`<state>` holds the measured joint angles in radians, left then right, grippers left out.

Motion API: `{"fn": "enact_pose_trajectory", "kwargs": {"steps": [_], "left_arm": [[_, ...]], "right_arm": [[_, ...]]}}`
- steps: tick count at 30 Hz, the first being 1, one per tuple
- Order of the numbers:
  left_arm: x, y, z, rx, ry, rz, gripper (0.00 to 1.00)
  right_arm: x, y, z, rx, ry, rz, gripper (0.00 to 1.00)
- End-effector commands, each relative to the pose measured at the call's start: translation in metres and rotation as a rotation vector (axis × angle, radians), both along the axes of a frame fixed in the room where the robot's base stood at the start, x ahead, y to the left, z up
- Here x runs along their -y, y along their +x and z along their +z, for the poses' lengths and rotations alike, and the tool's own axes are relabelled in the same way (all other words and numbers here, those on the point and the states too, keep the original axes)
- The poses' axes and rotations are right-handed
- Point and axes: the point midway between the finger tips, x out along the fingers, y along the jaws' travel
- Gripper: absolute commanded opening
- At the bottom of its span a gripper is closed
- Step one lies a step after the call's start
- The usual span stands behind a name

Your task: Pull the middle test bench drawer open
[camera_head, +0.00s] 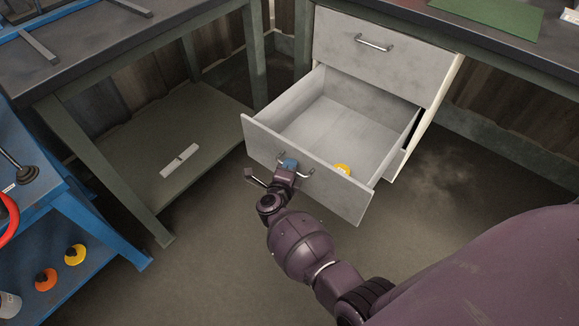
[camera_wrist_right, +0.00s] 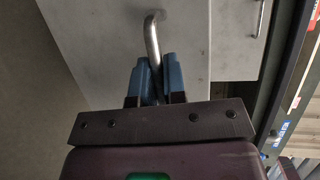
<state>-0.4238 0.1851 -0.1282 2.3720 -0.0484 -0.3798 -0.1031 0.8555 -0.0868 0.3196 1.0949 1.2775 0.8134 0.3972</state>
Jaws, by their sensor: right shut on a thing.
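The middle drawer (camera_head: 330,115) of the grey test bench is pulled well out, and its light inside shows. A small yellow round thing (camera_head: 342,169) is at the inner side of its front panel. My right gripper (camera_head: 288,165) is at the drawer front, with its blue fingers on the metal bar handle (camera_head: 308,173). In the right wrist view, the fingers (camera_wrist_right: 157,80) are shut around the handle (camera_wrist_right: 152,40), one on each side. My left gripper is not in view.
The top drawer (camera_head: 372,58) above is closed, with its own handle (camera_head: 374,43). A blue shelf unit (camera_head: 100,255) with orange and yellow round things stands at the left. A white piece (camera_head: 179,161) lies on the low shelf under the left bench. Floor in front of the drawer is clear.

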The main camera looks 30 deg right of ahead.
Motion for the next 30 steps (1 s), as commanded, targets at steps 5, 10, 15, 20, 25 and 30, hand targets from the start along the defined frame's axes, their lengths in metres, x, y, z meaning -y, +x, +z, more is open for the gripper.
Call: {"fn": "enact_pose_trajectory", "kwargs": {"steps": [5,10,15,20,25,30], "left_arm": [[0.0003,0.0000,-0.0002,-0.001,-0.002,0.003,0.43],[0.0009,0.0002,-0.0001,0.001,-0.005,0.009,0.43],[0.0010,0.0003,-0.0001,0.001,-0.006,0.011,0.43],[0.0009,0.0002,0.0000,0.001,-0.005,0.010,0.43],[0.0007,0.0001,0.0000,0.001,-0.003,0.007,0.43],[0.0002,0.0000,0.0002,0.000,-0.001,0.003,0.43]], "right_arm": [[-0.0008,0.0001,-0.0002,0.000,0.001,0.002,0.00],[-0.0009,0.0000,-0.0001,0.000,0.001,0.002,0.00],[-0.0009,0.0000,0.0000,0.000,0.001,0.002,0.00],[-0.0007,0.0000,-0.0001,0.000,0.000,0.001,0.31],[-0.0006,0.0000,0.0001,0.000,0.000,0.001,0.36],[-0.0005,-0.0001,0.0002,0.000,0.000,0.000,0.36]]}}
